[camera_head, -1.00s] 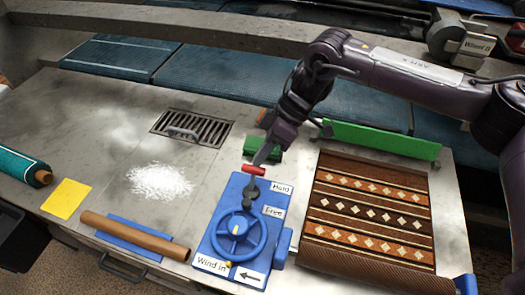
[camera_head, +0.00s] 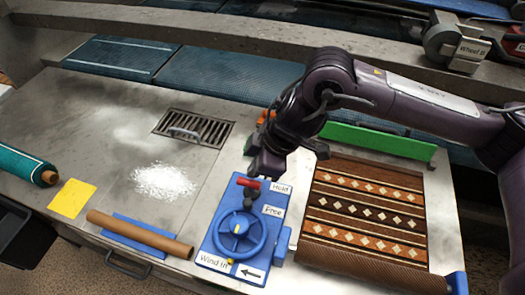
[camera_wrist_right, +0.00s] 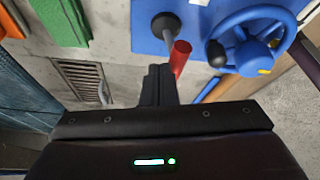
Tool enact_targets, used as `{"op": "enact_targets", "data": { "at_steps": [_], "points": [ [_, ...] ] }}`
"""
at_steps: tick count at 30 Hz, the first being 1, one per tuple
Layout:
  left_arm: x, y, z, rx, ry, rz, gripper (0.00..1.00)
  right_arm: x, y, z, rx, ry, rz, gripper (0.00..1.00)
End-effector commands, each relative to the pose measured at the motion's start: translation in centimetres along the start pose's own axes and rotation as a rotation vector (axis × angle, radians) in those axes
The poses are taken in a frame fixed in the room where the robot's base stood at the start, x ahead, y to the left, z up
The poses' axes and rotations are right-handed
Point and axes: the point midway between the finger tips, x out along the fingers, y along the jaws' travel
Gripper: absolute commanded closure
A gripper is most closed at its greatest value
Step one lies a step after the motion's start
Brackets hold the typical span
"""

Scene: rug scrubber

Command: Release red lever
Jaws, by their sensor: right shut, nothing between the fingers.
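The red lever (camera_head: 247,183) stands on the blue winding panel (camera_head: 210,240), at its far end by the label "Hold" (camera_head: 281,188). The label "Free" (camera_head: 272,211) is nearer the blue handwheel (camera_head: 240,235). My right gripper (camera_head: 262,172) is shut and empty, just behind the lever on its far side. In the right wrist view, the shut fingers (camera_wrist_right: 158,72) are right beside the red grip (camera_wrist_right: 180,58); I cannot tell whether they touch. The lever's dark rod (camera_wrist_right: 168,30) shows there too. My left gripper is not in view.
A patterned brown rug (camera_head: 370,200) lies right of the panel, with a green bar (camera_head: 380,140) behind it. A drain grate (camera_head: 193,128), white powder (camera_head: 164,181), a yellow cloth (camera_head: 71,198) and a brown roll (camera_head: 140,234) lie to the left.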

Motion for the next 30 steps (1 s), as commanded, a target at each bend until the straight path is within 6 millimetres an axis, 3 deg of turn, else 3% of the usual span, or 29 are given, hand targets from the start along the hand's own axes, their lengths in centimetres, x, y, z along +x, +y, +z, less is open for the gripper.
{"op": "enact_targets", "data": {
  "at_steps": [12, 30],
  "points": [
    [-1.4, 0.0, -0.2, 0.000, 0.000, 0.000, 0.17, 0.1, -2.2, -0.6, -0.001, 0.001, -0.004, 1.00],
    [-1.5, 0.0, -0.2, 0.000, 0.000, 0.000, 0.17, 0.6, -3.1, -0.5, -0.004, -0.003, -0.017, 1.00]
  ]
}}
